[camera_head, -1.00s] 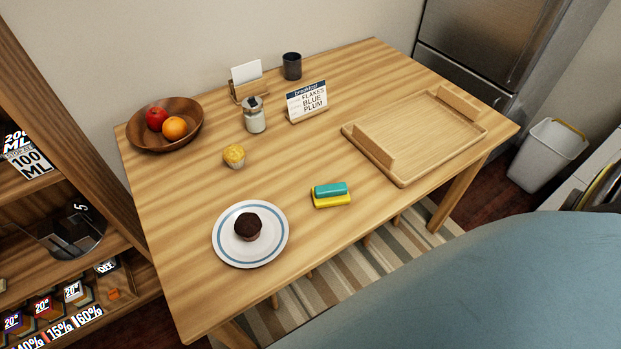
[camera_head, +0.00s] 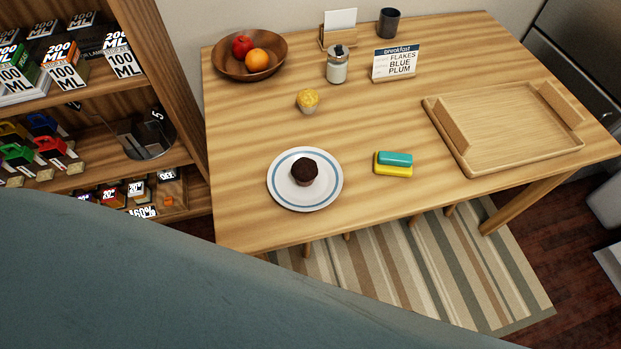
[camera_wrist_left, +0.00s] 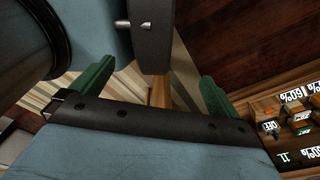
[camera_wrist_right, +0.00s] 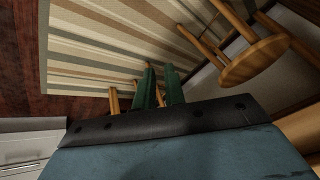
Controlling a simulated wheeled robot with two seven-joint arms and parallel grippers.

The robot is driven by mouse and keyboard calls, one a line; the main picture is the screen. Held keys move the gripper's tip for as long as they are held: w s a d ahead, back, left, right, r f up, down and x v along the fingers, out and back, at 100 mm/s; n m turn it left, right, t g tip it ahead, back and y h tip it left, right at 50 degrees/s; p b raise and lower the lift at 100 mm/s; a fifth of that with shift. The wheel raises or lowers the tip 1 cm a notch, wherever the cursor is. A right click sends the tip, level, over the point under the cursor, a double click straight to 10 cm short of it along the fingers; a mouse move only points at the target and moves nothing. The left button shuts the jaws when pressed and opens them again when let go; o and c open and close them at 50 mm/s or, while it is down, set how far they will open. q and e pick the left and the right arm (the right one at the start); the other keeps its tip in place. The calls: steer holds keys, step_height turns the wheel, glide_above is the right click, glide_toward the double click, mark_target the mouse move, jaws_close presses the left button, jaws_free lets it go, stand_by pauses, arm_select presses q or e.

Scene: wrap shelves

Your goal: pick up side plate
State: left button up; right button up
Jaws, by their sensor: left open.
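The side plate (camera_head: 284,198), white with a blue ring, lies flat near the front edge of the wooden table in the head view. A dark chocolate muffin (camera_head: 305,171) sits on its middle. My left gripper (camera_wrist_left: 154,75) is open and empty in the left wrist view, its green fingers wide apart over floor and rug. My right gripper (camera_wrist_right: 160,82) shows in the right wrist view with its green fingers close together. A narrow gap shows between them, and I cannot tell if they are shut. Neither gripper shows in the head view, and both wrist views miss the plate.
A teal and yellow sponge (camera_head: 393,164) lies right of the plate. A yellow muffin (camera_head: 308,101), glass jar (camera_head: 338,66), menu sign (camera_head: 395,64) and fruit bowl (camera_head: 221,66) stand behind. A wooden tray (camera_head: 505,128) fills the right side. Shelves (camera_head: 170,110) stand left. Bare table surrounds the plate.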

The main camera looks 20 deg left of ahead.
steer(key=w+a+r+m+t+y, duration=0.2)
steer(key=w+a+r, duration=0.45)
steer(key=r, duration=0.25)
steer(key=m+y+b, duration=0.1)
steer(key=m+y, duration=0.3)
steer(key=y, duration=0.1)
glide_toward(311, 206)
steer(key=shift+m+t, duration=0.3)
steer(key=shift+t, duration=0.1)
steer(key=b+x, duration=0.1)
steer(key=x, duration=0.2)
steer(key=b+x, duration=0.2)
steer(key=x, duration=0.1)
steer(key=shift+s+f+b, duration=0.15)
steer(key=shift+f+b, duration=0.15)
steer(key=shift+f, duration=0.1)
steer(key=shift+w+a+f, duration=0.15)
steer(key=shift+w+a, duration=0.05)
steer(key=shift+a, duration=0.15)
jaws_close()
arm_select(q)
steer(key=a+f, duration=0.4)
steer(key=shift+w+a+f+y, duration=0.15)
steer(key=shift+a+f+y, duration=0.15)
steer(key=shift+f, duration=0.1)
steer(key=shift+d, duration=0.25)
